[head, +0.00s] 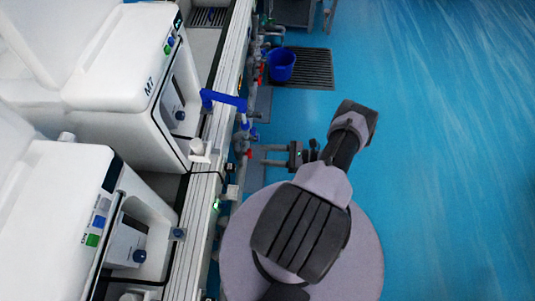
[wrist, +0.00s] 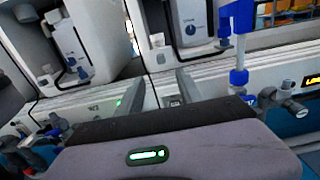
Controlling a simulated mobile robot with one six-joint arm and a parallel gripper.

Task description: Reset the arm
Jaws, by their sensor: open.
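My arm reaches up from the lower middle of the head view, folded with its elbow at the upper right. My gripper (head: 270,155) points left toward the testline's rail and is open, with nothing between its fingers. In the wrist view the two fingers of my gripper (wrist: 161,90) stand apart in front of the pale rail. No object is held.
A blue bucket (head: 282,65) stands beyond. The blue floor (head: 450,150) at right is clear.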

